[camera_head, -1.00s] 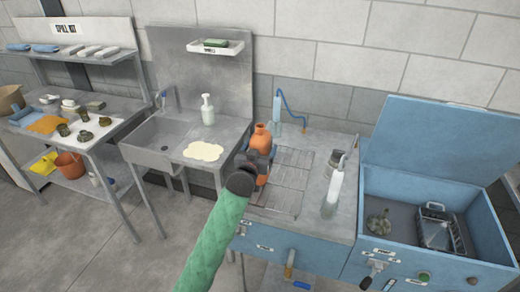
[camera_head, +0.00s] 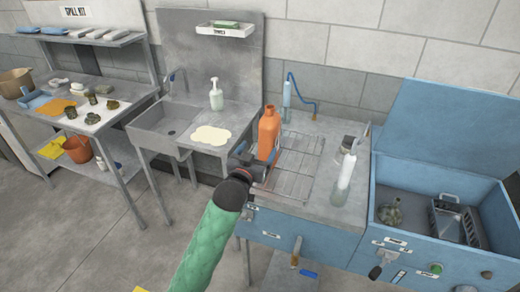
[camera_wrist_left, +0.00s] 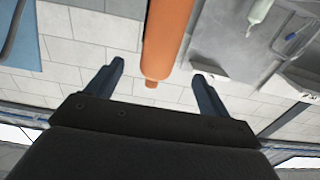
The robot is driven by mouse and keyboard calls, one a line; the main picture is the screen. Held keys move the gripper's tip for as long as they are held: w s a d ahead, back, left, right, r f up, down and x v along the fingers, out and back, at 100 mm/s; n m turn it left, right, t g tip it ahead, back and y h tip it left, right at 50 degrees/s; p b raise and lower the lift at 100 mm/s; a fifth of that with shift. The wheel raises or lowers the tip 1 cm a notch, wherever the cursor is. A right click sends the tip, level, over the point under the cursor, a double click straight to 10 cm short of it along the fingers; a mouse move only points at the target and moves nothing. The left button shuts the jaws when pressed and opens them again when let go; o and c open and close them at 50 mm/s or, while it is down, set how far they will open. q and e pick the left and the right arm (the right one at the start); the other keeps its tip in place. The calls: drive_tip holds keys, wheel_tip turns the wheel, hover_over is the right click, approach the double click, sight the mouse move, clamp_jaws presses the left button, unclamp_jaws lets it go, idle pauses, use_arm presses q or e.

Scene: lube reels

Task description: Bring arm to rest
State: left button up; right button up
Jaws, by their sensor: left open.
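An orange bottle (camera_head: 268,136) stands upright at the left edge of the wire rack (camera_head: 292,180) on the blue bench. My left gripper (camera_head: 258,165) is just in front of the bottle, at the end of the green-sleeved arm. In the left wrist view the two fingers (camera_wrist_left: 158,72) are spread wide. The orange bottle (camera_wrist_left: 166,38) shows in the gap beyond them, with visible space on both sides; whether any part touches is hard to tell. My right gripper is not in view.
A clear bottle (camera_head: 344,178) and a grey can (camera_head: 348,146) stand right of the rack. An open blue box (camera_head: 490,190) is at the right. A sink (camera_head: 160,125) with a soap bottle (camera_head: 216,95) is at the left.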

use_arm(q)
drive_tip(key=shift+s, duration=0.1)
idle(0.4)
